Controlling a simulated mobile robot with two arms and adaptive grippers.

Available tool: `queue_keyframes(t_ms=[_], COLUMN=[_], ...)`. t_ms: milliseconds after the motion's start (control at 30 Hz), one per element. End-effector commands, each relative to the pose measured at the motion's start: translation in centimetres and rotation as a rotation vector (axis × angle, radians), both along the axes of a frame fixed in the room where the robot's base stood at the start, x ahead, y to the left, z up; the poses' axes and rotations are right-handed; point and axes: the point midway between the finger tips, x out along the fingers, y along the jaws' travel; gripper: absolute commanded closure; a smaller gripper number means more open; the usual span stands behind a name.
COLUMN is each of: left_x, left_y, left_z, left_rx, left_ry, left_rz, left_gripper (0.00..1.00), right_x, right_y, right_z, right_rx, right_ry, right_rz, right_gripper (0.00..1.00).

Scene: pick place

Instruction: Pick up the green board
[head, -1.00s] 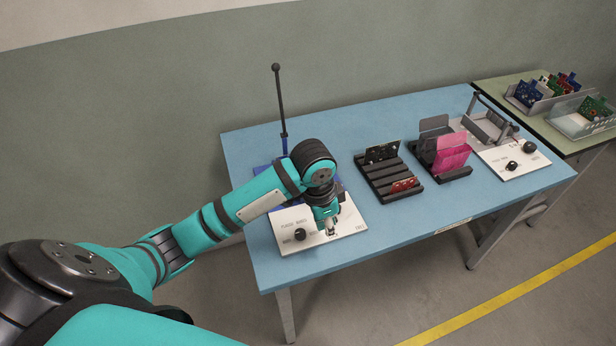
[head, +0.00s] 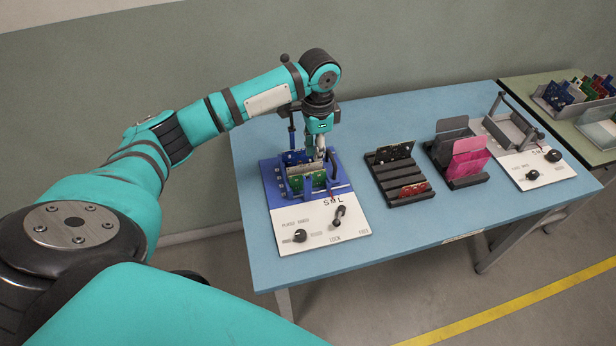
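A green board (head: 318,180) stands in the blue fixture (head: 274,190) at the left of the blue table, near the fixture's front side. My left gripper (head: 320,157) points down over the back right part of the fixture, above and behind the green board. Its fingers are small here, and I cannot tell whether they are apart or touch anything. The gripper hides part of the fixture's back. My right gripper is not in view.
The fixture's white panel (head: 315,222) has a black knob and a lever. A black slotted rack (head: 385,178) with a dark board and a red board stands to the right. Pink and grey plates (head: 467,160) stand beyond it. Bins with boards (head: 555,97) are at far right.

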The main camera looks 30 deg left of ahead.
Motion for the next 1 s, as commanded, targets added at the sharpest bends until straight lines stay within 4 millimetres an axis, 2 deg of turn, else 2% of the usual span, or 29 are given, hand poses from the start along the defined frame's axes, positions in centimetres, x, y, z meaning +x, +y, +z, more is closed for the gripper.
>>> queue_keyframes(t_ms=[100, 300, 600, 733, 933, 1000], left_x=[0.0, -0.1, -0.5, -0.5, -0.5, -0.5], left_y=[0.0, 0.1, 0.6, 0.6, 0.6, 0.6], left_z=[-1.7, -3.0, -7.1, -7.8, -7.9, -7.9], left_rx=[-0.001, 0.000, -0.001, 0.000, 0.000, 0.000], left_ry=[0.002, 0.000, 0.001, -0.001, -0.001, -0.001], left_rz=[-0.001, 0.000, -0.001, -0.002, -0.002, -0.002], left_gripper=[0.91, 0.91, 0.91, 0.91, 0.91, 1.00], right_x=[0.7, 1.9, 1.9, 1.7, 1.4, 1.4], right_y=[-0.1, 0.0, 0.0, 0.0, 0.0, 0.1], right_z=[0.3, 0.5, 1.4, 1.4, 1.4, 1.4], right_rx=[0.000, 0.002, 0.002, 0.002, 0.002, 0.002], right_ry=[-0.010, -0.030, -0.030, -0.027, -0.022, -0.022], right_rz=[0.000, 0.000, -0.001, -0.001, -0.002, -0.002], right_gripper=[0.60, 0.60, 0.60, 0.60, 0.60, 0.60])
